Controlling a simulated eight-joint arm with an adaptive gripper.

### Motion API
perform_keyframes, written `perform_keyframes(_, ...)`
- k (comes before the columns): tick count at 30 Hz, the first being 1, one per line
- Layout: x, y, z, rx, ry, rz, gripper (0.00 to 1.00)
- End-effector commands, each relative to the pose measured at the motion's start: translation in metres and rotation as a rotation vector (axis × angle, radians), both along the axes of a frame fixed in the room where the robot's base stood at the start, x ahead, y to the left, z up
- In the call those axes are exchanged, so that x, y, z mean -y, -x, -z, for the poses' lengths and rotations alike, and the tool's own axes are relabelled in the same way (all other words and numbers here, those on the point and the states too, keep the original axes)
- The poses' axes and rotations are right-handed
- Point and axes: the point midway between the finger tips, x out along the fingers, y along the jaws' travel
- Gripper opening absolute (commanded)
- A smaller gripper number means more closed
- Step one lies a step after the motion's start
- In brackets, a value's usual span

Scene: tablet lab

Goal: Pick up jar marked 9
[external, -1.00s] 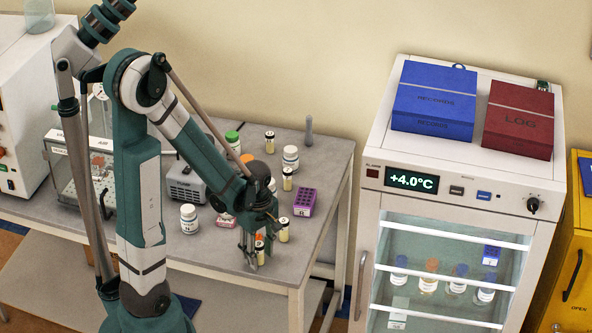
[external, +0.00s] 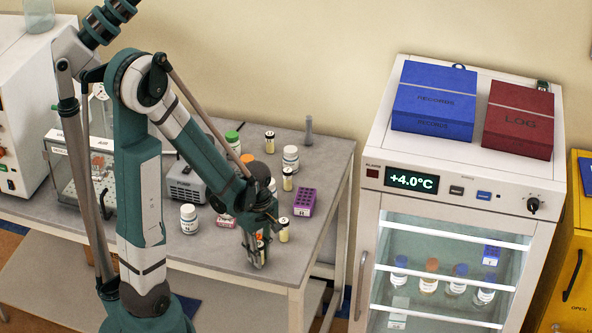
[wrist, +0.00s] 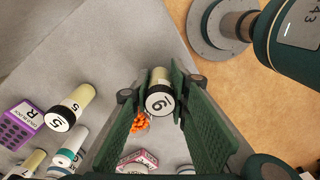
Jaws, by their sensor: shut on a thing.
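The held jar (wrist: 160,88) is a small pale-yellow cylinder with a dark-rimmed white cap. Its cap digit has a bar beside it and reads as 9 or 6 at this angle. My gripper (external: 258,262) is shut on this jar near the table's front edge; its fingers flank the jar in the wrist view (wrist: 153,105). In the external view the fingers partly hide the jar. A similar jar marked 5 (wrist: 75,106) stands apart from my gripper, just behind it in the external view (external: 284,230).
The table (external: 200,257) also bears a purple rack (external: 304,202), a white bottle (external: 189,219), a pink box (wrist: 138,158) and more jars behind my gripper. Orange pieces (wrist: 141,122) lie close to the fingers. The glass-door fridge (external: 450,190) stands to the right.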

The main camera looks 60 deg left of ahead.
Motion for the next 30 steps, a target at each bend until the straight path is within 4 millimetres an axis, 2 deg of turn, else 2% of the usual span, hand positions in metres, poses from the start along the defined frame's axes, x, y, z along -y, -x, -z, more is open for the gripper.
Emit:
perform_keyframes(14,0.000,0.000,-0.008,0.000,0.000,0.000,0.06)
perform_keyframes(20,0.000,0.001,-0.023,0.000,0.000,0.000,0.06)
perform_keyframes(30,0.000,0.000,-0.061,0.000,0.000,0.000,0.06)
